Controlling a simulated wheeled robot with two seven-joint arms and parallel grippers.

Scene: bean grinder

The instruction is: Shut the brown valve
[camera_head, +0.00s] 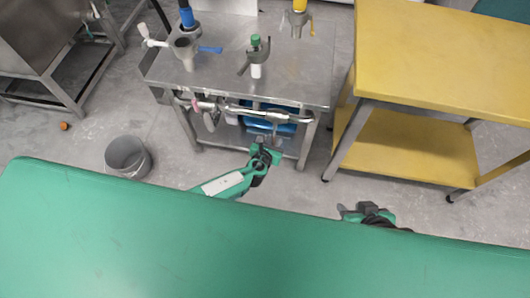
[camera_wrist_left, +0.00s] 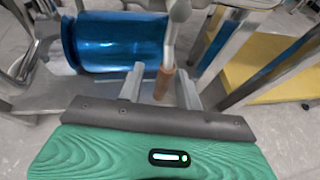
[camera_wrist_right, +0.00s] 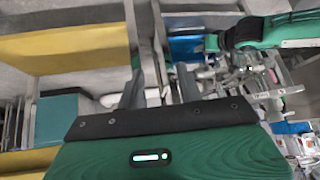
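The brown valve handle (camera_wrist_left: 163,84) hangs from a grey lever with a rounded grey end, in the left wrist view. My left gripper (camera_wrist_left: 161,84) is open, with one finger on each side of the brown handle. I cannot tell whether the fingers touch it or how deep it sits between them. In the head view my left gripper (camera_head: 264,154) is low in front of the metal table, and the brown handle cannot be made out there. My right gripper (camera_head: 366,211) is open and empty beyond the green surface; its spread fingers (camera_wrist_right: 158,92) show in the right wrist view.
The metal table (camera_head: 225,75) carries grinder parts, with pipes (camera_head: 270,115) along its front. A blue cylinder (camera_wrist_left: 118,42) lies beside the brown handle. A yellow two-level table (camera_head: 440,55) stands right. A grey bucket (camera_head: 127,156) stands left. The green surface (camera_head: 120,235) fills the foreground.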

